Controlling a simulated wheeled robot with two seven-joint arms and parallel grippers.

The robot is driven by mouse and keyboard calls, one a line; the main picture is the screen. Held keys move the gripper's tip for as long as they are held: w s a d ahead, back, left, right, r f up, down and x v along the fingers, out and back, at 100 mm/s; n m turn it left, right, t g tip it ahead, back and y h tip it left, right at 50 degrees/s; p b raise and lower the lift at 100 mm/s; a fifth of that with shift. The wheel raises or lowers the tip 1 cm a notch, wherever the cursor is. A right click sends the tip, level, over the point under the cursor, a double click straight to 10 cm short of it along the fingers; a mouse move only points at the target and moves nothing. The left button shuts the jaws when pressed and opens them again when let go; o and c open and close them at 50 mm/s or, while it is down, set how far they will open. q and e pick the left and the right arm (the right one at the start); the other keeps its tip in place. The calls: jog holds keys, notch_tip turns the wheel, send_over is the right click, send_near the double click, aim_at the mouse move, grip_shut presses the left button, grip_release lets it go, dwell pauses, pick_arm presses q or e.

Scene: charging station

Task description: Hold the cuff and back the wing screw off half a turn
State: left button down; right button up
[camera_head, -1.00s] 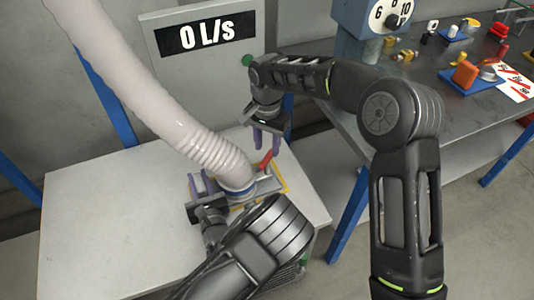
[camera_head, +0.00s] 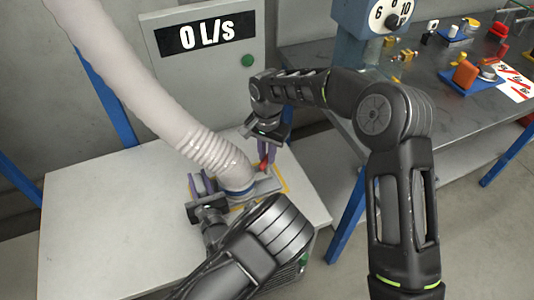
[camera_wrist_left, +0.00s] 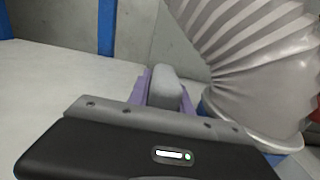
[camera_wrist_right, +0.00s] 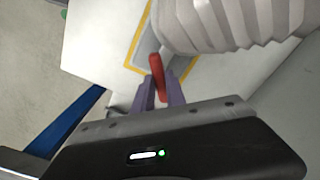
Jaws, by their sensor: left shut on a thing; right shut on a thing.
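The ribbed hose (camera_head: 212,150) ends in a cuff with a blue band (camera_head: 238,190) on the low table; the band also shows in the left wrist view (camera_wrist_left: 212,104). My left gripper (camera_head: 202,182) is beside the cuff's left side, shut on a rounded grey grip (camera_wrist_left: 165,86) next to the hose end. The red wing screw (camera_head: 264,163) is right of the cuff. My right gripper (camera_head: 267,152) is shut on it from above; in the right wrist view the red wing (camera_wrist_right: 157,72) stands between the purple fingers. The screw's lower part is hidden.
A panel reading 0 L/s (camera_head: 205,36) with a green button (camera_head: 247,60) stands behind. The white tabletop (camera_head: 105,215) is clear at left. A metal bench (camera_head: 440,110) with several small parts is at right. Yellow lines (camera_head: 284,178) edge the cuff's base plate.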

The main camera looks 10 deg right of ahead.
grip_shut()
jog(key=shift+n, duration=0.5)
jog(key=n, duration=1.7)
jog(key=shift+n, duration=0.4)
